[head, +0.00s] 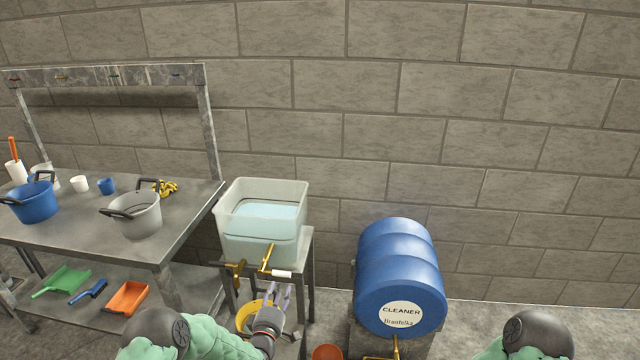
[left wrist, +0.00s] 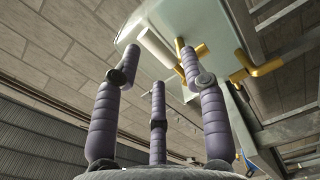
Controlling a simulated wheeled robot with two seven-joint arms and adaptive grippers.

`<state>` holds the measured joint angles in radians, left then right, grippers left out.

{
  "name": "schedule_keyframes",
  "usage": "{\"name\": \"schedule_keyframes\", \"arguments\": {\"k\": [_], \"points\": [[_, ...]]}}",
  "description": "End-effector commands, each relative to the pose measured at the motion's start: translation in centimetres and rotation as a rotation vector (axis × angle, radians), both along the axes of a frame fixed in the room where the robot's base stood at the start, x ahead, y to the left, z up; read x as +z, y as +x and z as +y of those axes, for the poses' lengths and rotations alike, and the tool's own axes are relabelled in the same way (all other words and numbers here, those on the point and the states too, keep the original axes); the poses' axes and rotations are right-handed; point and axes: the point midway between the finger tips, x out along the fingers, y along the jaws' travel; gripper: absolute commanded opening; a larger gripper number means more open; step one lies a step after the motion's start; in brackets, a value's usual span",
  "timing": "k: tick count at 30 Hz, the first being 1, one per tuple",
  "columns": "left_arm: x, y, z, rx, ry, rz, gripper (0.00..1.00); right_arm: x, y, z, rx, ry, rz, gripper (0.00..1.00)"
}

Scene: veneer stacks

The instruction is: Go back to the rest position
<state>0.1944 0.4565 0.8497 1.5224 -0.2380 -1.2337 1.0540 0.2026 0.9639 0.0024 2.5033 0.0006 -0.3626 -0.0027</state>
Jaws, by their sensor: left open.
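My left gripper (head: 279,294) is low in front of the water tank's stand, below the brass tap (head: 266,260) with its white handle. In the left wrist view its purple fingers (left wrist: 160,75) are spread apart and hold nothing. They point up toward the brass tap (left wrist: 258,66) and the tank's underside. The clear tank (head: 262,222) holds pale blue water. My right gripper does not show; only part of my right arm is at the bottom right of the head view.
A yellow bucket (head: 246,318) stands beside my left gripper, below the tank. A blue cleaner drum (head: 400,278) is to the right, with an orange bucket (head: 327,352) near it. A metal table (head: 90,225) with buckets stands left. Floor at the right is free.

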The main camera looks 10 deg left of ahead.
Motion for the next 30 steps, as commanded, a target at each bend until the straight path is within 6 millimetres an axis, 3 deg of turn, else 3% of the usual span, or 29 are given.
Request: {"name": "schedule_keyframes", "arguments": {"k": [4, 7, 11, 15, 21, 24, 27, 30], "points": [[-3.6, -2.0, -1.3, -0.041, 0.093, 0.167, 0.43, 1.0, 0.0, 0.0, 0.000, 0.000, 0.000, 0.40], [-7.6, -5.3, -2.7, -0.116, 0.207, 0.355, 0.43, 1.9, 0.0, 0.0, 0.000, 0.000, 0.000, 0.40], [-12.4, -11.7, -4.8, -0.274, 0.360, 0.607, 0.43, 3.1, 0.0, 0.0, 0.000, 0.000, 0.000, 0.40], [-15.5, -20.1, -7.0, -0.494, 0.490, 0.832, 0.43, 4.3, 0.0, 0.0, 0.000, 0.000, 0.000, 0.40], [-16.6, -31.3, -9.2, -0.816, 0.596, 1.043, 0.43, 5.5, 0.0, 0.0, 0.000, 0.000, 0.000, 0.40], [-16.3, -35.0, -9.8, -0.930, 0.618, 1.095, 0.43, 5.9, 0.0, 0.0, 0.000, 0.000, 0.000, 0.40], [-16.0, -37.1, -10.1, -0.998, 0.628, 1.120, 0.43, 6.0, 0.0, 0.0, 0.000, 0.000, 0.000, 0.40], [-15.9, -38.0, -10.2, -1.027, 0.631, 1.130, 0.43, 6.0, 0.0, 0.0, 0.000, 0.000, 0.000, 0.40]]}}
